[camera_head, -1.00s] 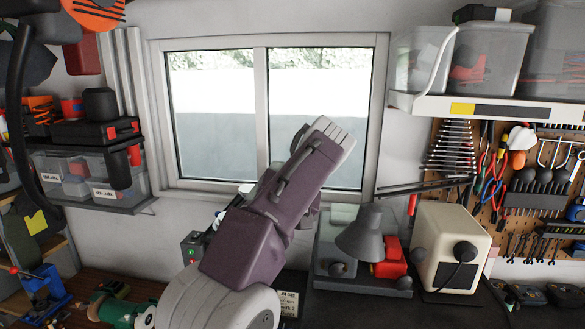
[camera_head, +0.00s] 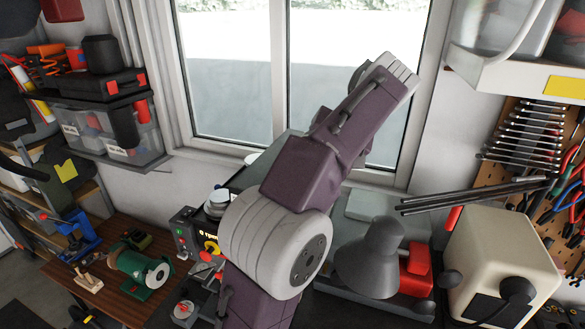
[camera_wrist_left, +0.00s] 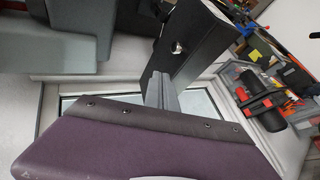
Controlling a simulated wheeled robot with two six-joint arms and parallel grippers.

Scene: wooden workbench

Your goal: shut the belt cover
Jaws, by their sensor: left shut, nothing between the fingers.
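My purple and grey arm rises through the middle of the head view, its hand in front of the window; the fingertips are hidden there. In the left wrist view my left gripper (camera_wrist_left: 160,91) is shut and empty, its grey fingers together. A dark box-like part (camera_wrist_left: 196,38) with a small round knob is close behind the fingertips; I cannot tell whether they touch, or whether this is the belt cover. In the head view a machine (camera_head: 181,238) with a button panel stands on the bench, largely hidden behind my arm. My right gripper is not in view.
A grey lamp (camera_head: 368,262) and a cream box-shaped machine (camera_head: 500,258) stand to the right of my arm. A green machine (camera_head: 138,268) sits on the wooden bench (camera_head: 92,283) at left. A shelf with bins (camera_head: 118,150) and the window frame (camera_head: 278,70) are close behind.

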